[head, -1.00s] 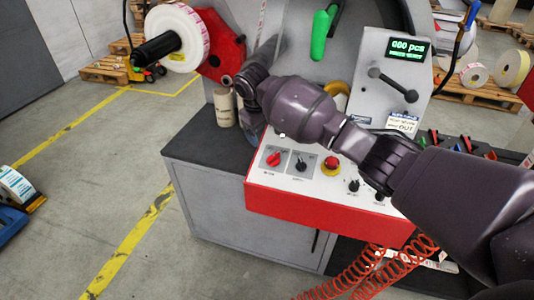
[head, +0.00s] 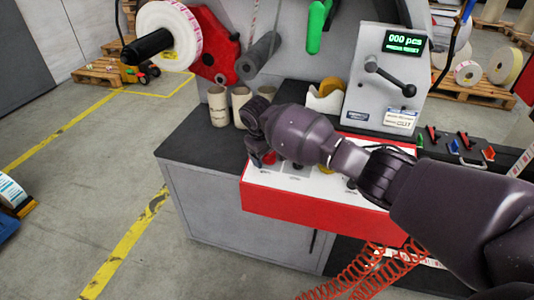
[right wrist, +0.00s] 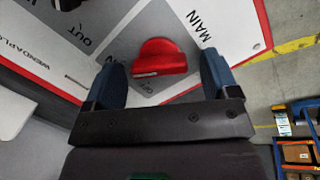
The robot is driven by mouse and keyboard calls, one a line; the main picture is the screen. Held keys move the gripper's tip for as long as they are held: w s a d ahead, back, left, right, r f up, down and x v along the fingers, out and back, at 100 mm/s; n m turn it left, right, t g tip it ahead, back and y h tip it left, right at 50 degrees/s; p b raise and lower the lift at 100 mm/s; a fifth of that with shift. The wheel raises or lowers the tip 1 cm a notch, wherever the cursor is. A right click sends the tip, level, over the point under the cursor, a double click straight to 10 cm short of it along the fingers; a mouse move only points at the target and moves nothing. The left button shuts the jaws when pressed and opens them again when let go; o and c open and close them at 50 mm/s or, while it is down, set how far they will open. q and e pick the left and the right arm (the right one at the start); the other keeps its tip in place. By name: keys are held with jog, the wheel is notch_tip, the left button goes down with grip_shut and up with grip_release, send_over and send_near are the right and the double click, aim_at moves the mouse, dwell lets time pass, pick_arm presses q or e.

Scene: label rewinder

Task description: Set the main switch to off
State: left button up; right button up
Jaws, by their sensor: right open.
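The main switch is a red rotary knob (right wrist: 160,57) on a grey plate marked "MAIN" in the right wrist view. In the head view the red knob (head: 268,158) is mostly hidden under my right gripper. My right gripper (right wrist: 161,64) is open, with one blue finger on each side of the knob. I see gaps between the knob and both fingers, so it is not gripped. In the head view my right gripper (head: 254,146) is over the left end of the control panel (head: 325,206). The switch's set position cannot be told. My left gripper is not in view.
The crank lever (head: 388,76) and counter display (head: 404,42) stand behind the panel. Cardboard cores (head: 218,106) stand on the dark worktop at the left. A black knob shows at the top left of the wrist view. Red coiled hose (head: 352,274) hangs below the panel.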

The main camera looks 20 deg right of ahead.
jog(key=c, duration=0.9)
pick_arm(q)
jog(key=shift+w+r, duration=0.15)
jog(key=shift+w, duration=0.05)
